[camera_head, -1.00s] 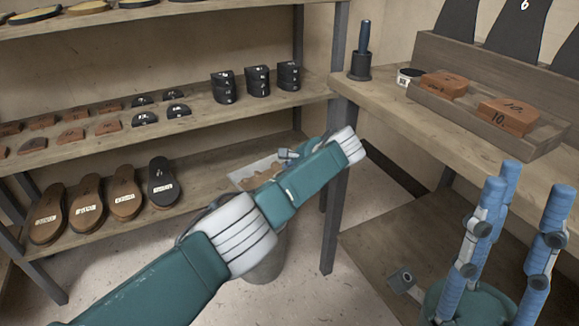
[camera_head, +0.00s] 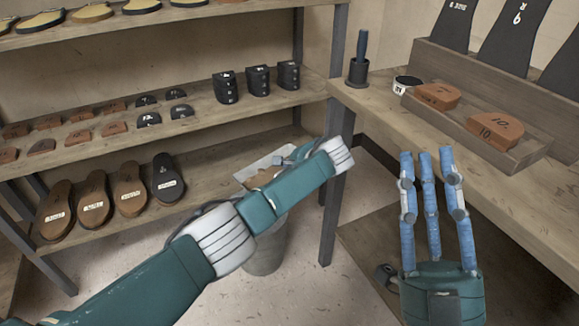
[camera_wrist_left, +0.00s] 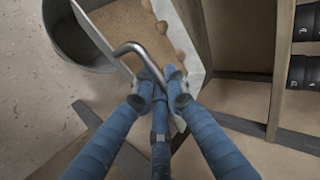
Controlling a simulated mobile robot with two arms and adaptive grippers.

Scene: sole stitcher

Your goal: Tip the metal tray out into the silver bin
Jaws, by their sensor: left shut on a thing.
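The metal tray (camera_head: 284,154) holds brown scraps (camera_head: 262,176) and sits above the silver bin (camera_head: 265,256), partly hidden by my left arm. In the left wrist view my left gripper (camera_wrist_left: 160,84) is shut on the tray at its bent metal handle (camera_wrist_left: 136,50). The tray's pale rim (camera_wrist_left: 192,42) runs up to the right, and scraps still lie inside. The bin's open mouth (camera_wrist_left: 72,35) is at the upper left, beside and below the tray. In the head view the left fingers are hidden. My right gripper (camera_head: 427,155) is empty, its fingers extended upward and apart.
A wooden shelf rack (camera_head: 215,155) with soles and heel blocks stands behind the tray. A workbench (camera_head: 400,125) with a wooden holder (camera_head: 530,150) of brown blocks is at the right. Its leg (camera_head: 333,210) stands close to the bin. Bare floor shows at front.

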